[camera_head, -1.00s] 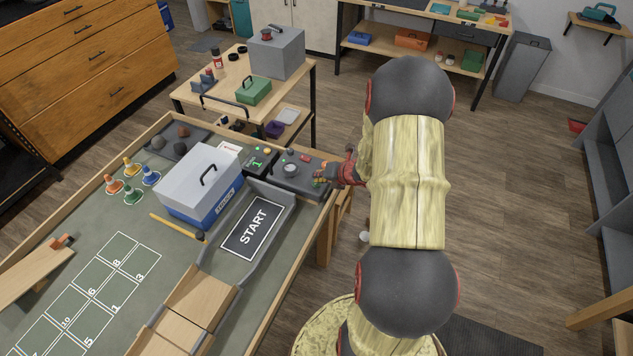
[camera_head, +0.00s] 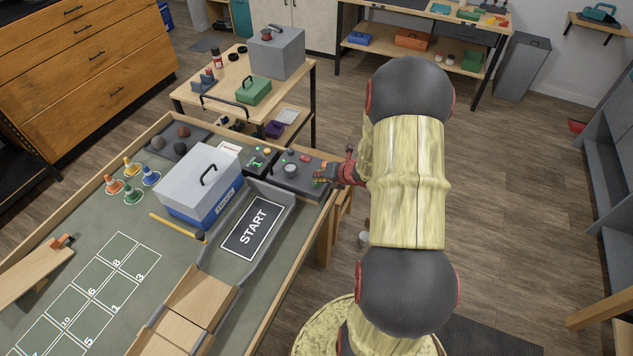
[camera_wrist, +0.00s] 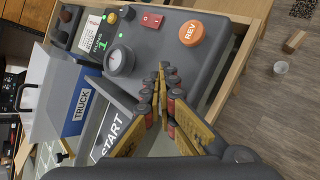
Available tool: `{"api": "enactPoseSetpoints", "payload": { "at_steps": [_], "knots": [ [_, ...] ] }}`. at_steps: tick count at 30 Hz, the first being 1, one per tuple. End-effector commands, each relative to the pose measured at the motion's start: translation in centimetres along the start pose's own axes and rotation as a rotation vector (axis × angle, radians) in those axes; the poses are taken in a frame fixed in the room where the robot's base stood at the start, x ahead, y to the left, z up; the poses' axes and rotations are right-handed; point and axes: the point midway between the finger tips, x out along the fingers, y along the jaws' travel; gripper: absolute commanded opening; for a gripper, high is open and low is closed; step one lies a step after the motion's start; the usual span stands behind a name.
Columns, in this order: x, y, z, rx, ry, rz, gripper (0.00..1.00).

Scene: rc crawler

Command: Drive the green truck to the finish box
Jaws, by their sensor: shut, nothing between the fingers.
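I cannot make out a green truck or a finish box in either view. A grey box with a handle (camera_head: 205,178) carries a blue label, which reads TRUCK in the wrist view (camera_wrist: 81,104). The dark START pad (camera_head: 252,228) beside it looks empty. My gripper (camera_wrist: 163,76) is shut and empty, its tips over the dark control panel (camera_wrist: 150,48). The tips are between the round gauge (camera_wrist: 119,61) and the orange REV button (camera_wrist: 191,33). I cannot tell whether they touch the panel. In the head view my gripper (camera_head: 320,177) is at the panel's right end.
Wooden ramp pieces (camera_head: 198,297) stand below the START pad. A side table (camera_head: 222,92) stands behind.

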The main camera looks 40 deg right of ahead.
Motion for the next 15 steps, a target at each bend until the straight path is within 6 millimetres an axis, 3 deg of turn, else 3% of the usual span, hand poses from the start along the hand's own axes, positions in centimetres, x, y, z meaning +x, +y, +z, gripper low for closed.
{"api": "enactPoseSetpoints", "payload": {
  "at_steps": [15],
  "knots": [
    [-0.89,0.64,0.62,0.000,0.001,0.000,0.00]
  ]
}}
